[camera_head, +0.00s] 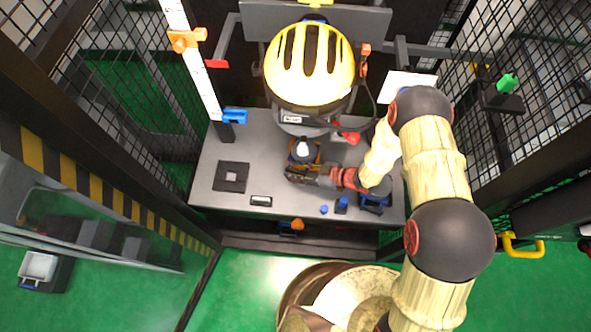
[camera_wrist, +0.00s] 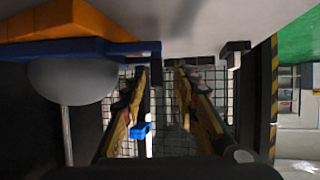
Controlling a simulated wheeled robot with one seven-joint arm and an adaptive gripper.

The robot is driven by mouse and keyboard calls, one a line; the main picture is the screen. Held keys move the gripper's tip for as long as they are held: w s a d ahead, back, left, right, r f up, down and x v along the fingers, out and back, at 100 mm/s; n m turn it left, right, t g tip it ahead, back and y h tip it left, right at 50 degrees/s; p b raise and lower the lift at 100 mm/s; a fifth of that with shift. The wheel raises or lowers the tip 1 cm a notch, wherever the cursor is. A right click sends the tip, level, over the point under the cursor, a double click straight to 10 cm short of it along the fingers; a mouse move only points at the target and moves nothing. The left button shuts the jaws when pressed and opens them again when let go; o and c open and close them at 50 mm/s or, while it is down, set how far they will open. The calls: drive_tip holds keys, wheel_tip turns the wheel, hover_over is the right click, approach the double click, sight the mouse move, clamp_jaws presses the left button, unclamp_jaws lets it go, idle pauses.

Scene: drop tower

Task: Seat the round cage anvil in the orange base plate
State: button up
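The orange base plate (camera_head: 294,161) lies on the grey table below the yellow helmet. A rounded grey piece, which looks like the round anvil (camera_head: 302,148), stands over it. In the wrist view, which is upside down, the orange plate (camera_wrist: 75,20) has a blue part against it, and the grey dome (camera_wrist: 72,80) is next to them. I cannot tell whether the dome is fully seated. My gripper (camera_head: 291,174) is low over the table, just in front of the plate, pointing left.
The yellow helmet (camera_head: 310,65) hangs close above the plate. Small blue pieces (camera_head: 341,204) lie near the front edge. A white ruler post (camera_head: 196,70) stands at left. Mesh fencing surrounds the table.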

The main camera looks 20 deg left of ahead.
wheel_tip(320, 180, up, 10)
drive_tip(key=shift+w+r, duration=0.1)
idle(0.4)
idle(0.4)
